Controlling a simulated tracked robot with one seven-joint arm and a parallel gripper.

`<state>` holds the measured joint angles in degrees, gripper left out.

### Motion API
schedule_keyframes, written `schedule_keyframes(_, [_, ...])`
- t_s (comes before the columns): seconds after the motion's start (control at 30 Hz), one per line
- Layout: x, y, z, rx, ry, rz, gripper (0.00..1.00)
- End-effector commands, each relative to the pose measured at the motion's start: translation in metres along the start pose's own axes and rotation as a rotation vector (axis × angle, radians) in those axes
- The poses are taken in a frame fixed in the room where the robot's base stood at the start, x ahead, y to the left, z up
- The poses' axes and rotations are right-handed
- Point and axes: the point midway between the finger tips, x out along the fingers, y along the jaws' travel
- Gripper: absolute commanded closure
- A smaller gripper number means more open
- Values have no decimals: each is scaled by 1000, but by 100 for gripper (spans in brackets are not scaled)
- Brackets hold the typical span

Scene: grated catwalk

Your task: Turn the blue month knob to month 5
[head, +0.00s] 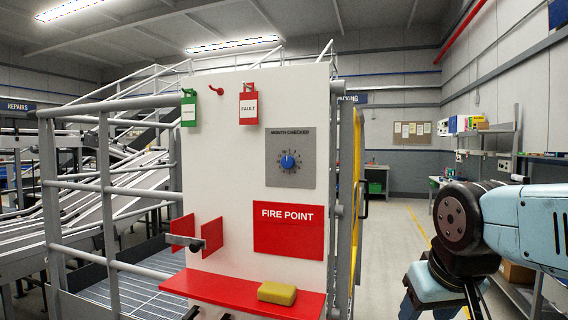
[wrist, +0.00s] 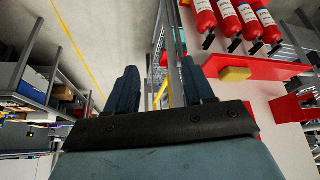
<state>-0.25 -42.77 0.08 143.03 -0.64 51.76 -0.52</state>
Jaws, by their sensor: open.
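The blue month knob (head: 288,161) sits in the middle of a grey square dial plate (head: 304,178) headed "MONTH CHECKED", high on the white fire point panel (head: 225,130). Small marks ring the knob. Its pointer looks roughly upward, but the month numbers are too small to read. My gripper (wrist: 158,88) shows in the wrist view with two dark blue fingers spread apart and nothing between them. My arm is at the right in the head view, well apart from the panel. The knob is not in the wrist view.
A red shelf (head: 230,288) juts from the panel's foot, with a yellow block (head: 277,293) on it. Several red extinguishers (wrist: 228,22) show in the wrist view, which looks inverted. Railings stand left; the aisle right is open.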

Motion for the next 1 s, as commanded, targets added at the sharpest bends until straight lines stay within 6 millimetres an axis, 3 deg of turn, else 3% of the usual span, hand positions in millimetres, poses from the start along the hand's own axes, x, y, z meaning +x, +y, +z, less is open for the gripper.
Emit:
schedule_keyframes(0.17, [0,1,-18,-267,-46,84,36])
schedule_keyframes(0.27, [-1,2,-41,-554,-92,181,36])
schedule_keyframes(0.4, [-6,-7,-86,-1006,-163,345,36])
schedule_keyframes(0.53, [-16,-29,-135,-1405,-223,517,36])
schedule_keyframes(0.67, [-29,-68,-187,-1776,-281,718,36])
schedule_keyframes(0.8, [-49,-128,-235,-2115,-340,971,36])
schedule_keyframes(1.0, [-79,-211,-275,-2401,-409,1310,36])
